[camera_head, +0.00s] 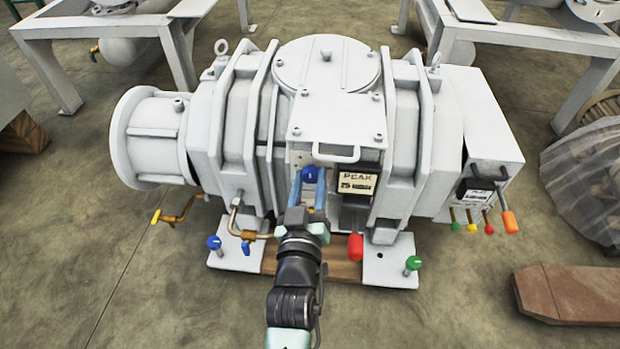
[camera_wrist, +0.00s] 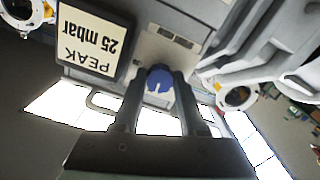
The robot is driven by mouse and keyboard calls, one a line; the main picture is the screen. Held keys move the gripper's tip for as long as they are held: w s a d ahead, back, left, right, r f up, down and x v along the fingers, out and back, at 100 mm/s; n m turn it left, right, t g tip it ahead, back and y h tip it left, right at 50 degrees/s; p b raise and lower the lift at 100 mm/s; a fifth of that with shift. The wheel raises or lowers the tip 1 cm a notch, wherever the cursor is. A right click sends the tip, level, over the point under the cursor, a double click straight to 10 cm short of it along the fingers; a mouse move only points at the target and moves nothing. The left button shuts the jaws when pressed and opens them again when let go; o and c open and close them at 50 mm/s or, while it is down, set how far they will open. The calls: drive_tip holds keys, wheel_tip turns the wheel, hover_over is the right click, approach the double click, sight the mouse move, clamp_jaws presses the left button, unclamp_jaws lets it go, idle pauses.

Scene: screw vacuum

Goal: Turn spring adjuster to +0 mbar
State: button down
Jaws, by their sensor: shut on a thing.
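The spring adjuster is a blue round knob (camera_head: 310,174) on the front of the white vacuum machine (camera_head: 220,115). My gripper (camera_head: 309,182) is shut on the knob, with one finger on each side of it. In the wrist view the blue knob (camera_wrist: 159,79) sits between the two dark fingertips (camera_wrist: 160,82), with a notch at its lower edge. A display (camera_head: 357,183) right of the knob reads PEAK and a number; in the wrist view the display (camera_wrist: 90,40) appears upside down and reads PEAK 25 mbar.
A red handle (camera_head: 356,247) hangs just right of my gripper. A brass pipe with a blue valve (camera_head: 246,240) is at left. Blue (camera_head: 214,242) and green (camera_head: 413,262) knobs stand on the feet. Several coloured levers (camera_head: 471,227) are at right. Open floor lies in front.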

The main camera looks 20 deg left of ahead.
drive_tip(key=n+p, duration=0.1)
drive_tip(key=n, duration=0.2)
drive_tip(key=shift+n, duration=0.4)
drive_tip(key=n+p, duration=0.1)
drive_tip(key=n, duration=0.3)
drive_tip(key=shift+n, duration=0.3)
drive_tip(key=n, duration=0.4)
drive_tip(key=shift+n+p, duration=0.3)
drive_tip(key=shift+p, duration=0.05)
drive_tip(key=shift+n, duration=2.2)
drive_tip(key=shift+d, duration=0.1)
drive_tip(key=shift+c, duration=2.3)
unclamp_jaws()
drive_tip(key=v, duration=1.3)
